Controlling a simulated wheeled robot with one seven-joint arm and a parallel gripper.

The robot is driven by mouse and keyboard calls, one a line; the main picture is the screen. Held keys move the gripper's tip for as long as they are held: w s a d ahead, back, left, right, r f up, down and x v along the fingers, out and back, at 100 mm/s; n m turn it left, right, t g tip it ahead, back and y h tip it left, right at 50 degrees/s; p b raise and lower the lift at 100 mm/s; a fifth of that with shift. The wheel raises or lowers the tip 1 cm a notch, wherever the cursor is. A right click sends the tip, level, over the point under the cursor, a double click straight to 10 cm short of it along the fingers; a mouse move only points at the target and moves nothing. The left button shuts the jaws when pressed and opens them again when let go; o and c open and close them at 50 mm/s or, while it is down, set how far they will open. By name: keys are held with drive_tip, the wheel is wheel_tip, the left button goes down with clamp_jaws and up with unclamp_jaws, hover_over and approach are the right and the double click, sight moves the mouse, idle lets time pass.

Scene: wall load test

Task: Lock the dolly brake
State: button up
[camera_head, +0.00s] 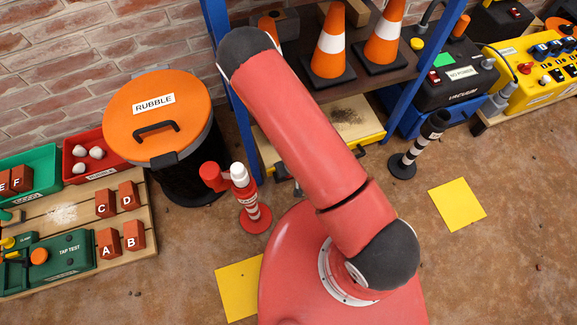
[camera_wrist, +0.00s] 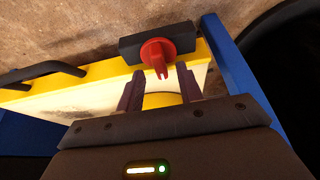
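In the wrist view, a red knob (camera_wrist: 158,55) with a forked, pointer-like end sits on a dark block (camera_wrist: 128,50) at the edge of a yellow-rimmed, pale platform. I take the knob for the brake, but no label shows. In the head view, the yellow-edged platform (camera_head: 351,118) lies low between blue posts, and my arm hides the gripper and knob.
Blue posts (camera_head: 232,100) frame the shelf, where traffic cones (camera_head: 331,45) stand. A red-and-white post (camera_head: 250,205) and a rubble bin (camera_head: 160,115) are left of my arm. A black-and-white post (camera_head: 418,148) stands right.

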drive_tip(key=shift+x, duration=1)
drive_tip(key=shift+c, duration=0.5)
clamp_jaws()
drive_tip(key=shift+n, duration=0.3)
drive_tip(key=n+y+b, duration=0.1)
drive_tip(key=n, duration=0.1)
drive_tip(key=n+b, duration=0.1)
drive_tip(key=n, duration=0.1)
drive_tip(key=shift+w+d+n+g+y, duration=0.15)
drive_tip(key=shift+n+g+y, duration=0.15)
drive_tip(key=shift+g+y, duration=0.1)
drive_tip(key=n, duration=0.2)
drive_tip(key=n+g+y, duration=0.1)
drive_tip(key=n, duration=0.2)
drive_tip(key=shift+w+r+g+b, duration=0.1)
drive_tip(key=shift+g+b, duration=0.2)
